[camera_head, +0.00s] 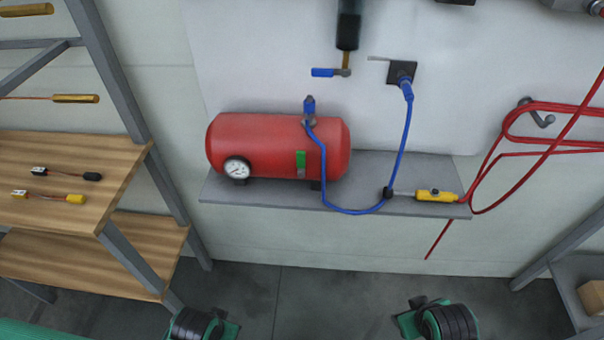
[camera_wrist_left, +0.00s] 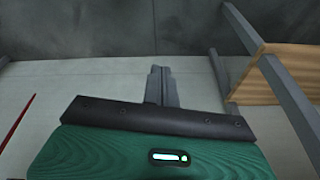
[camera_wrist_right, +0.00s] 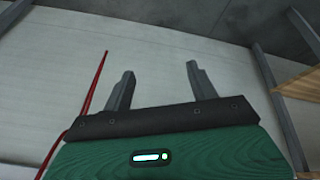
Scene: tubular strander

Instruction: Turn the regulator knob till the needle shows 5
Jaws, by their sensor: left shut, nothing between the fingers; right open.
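A red air tank (camera_head: 265,147) lies on a grey shelf in the head view. A round white gauge (camera_head: 237,168) sits at its lower left front; its needle is too small to read surely. A small blue knob (camera_head: 309,106) stands on a fitting on top of the tank, where a blue hose (camera_head: 323,175) joins. It may be the regulator knob. My left gripper (camera_wrist_left: 161,72) is shut and empty in the left wrist view. My right gripper (camera_wrist_right: 160,72) is open and empty in the right wrist view. Both wrists show low in the head view, well apart from the tank.
The grey shelf (camera_head: 395,172) carries the tank and a yellow inline piece (camera_head: 436,196). A blue-handled valve (camera_head: 324,72) hangs above the tank. Red hose (camera_head: 560,107) loops at right. A wooden rack (camera_head: 60,190) stands at left. The floor before the shelf is clear.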

